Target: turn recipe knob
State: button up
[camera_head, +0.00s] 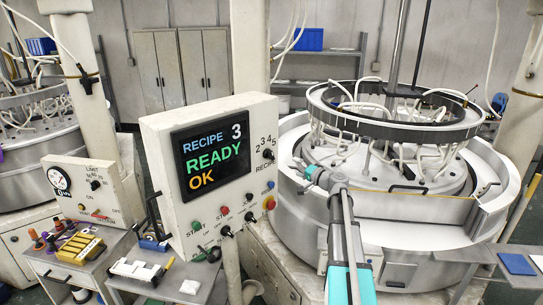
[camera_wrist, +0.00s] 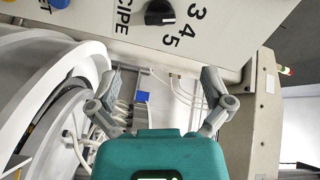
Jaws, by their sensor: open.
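The recipe knob (camera_head: 268,154) is a small black knob on the right side of the white control panel (camera_head: 160,160), beside the numbers 2 to 5. The panel's screen (camera_head: 213,157) reads "RECIPE 3 READY OK". My gripper (camera_head: 316,174) is to the right of the panel, in front of the lapping machine. In the wrist view my gripper (camera_wrist: 160,84) has its fingers spread wide with nothing between them, and the knob lies beyond them, untouched.
Several buttons and knobs sit below the screen, including a green button (camera_head: 197,225) and a red stop button (camera_head: 270,203). The large round lapping machine (camera_head: 390,235) stands close behind my arm. A grey cart (camera_head: 140,285) with small tools is at lower left.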

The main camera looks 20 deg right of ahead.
aim_at(273, 156)
jog(key=x, duration=1.3)
jog(key=shift+w+a, duration=0.2)
jog(key=shift+w, duration=0.2)
jog(key=c, duration=1.1)
